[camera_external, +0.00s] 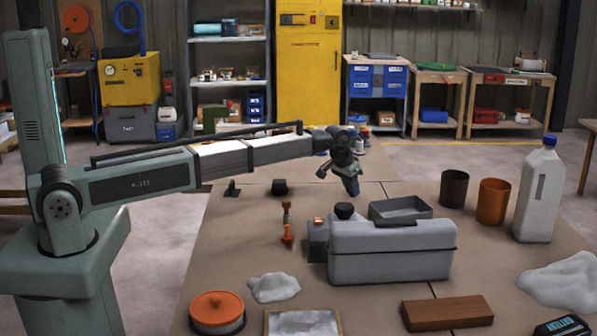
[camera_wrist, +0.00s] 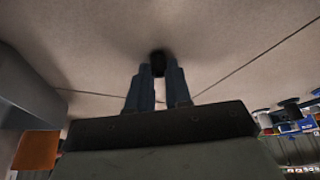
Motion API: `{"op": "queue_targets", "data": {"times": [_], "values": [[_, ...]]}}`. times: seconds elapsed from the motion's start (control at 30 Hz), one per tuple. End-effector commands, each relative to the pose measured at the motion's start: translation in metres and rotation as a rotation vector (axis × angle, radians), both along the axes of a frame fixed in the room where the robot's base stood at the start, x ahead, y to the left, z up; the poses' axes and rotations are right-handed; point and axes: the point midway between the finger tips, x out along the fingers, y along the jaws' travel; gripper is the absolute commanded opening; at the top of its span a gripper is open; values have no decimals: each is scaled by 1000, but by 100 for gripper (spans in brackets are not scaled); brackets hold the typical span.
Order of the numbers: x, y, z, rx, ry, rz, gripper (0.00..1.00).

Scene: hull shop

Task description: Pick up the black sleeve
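A small black piece (camera_external: 345,210), which looks like the black sleeve, shows just behind the grey toolbox. Its lower part is hidden. My gripper (camera_external: 351,190) points down above and slightly behind it. In the wrist view, a dark round piece (camera_wrist: 158,63) lies at the tips of my gripper's two fingers (camera_wrist: 158,72), centred between them. The fingers stand apart, and I see no clear contact with the piece. Another short black piece (camera_external: 279,187) stands farther left on the table, so I cannot be fully sure which one is the sleeve.
A dark cup (camera_external: 453,188), an orange cup (camera_external: 493,202) and a white jug (camera_external: 538,195) stand farther right. An orange-handled tool (camera_external: 287,222) is left of the toolbox.

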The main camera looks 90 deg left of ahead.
Motion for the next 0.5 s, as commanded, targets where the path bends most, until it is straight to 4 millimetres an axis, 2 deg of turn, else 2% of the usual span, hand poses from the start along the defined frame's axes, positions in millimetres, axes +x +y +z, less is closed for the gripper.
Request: {"op": "queue_targets", "data": {"times": [0.03,0.17,0.5], "values": [[0,0,0,0,0,0,11],[0,0,0,0,0,0,0],[0,0,1,0,0,0,0]]}}
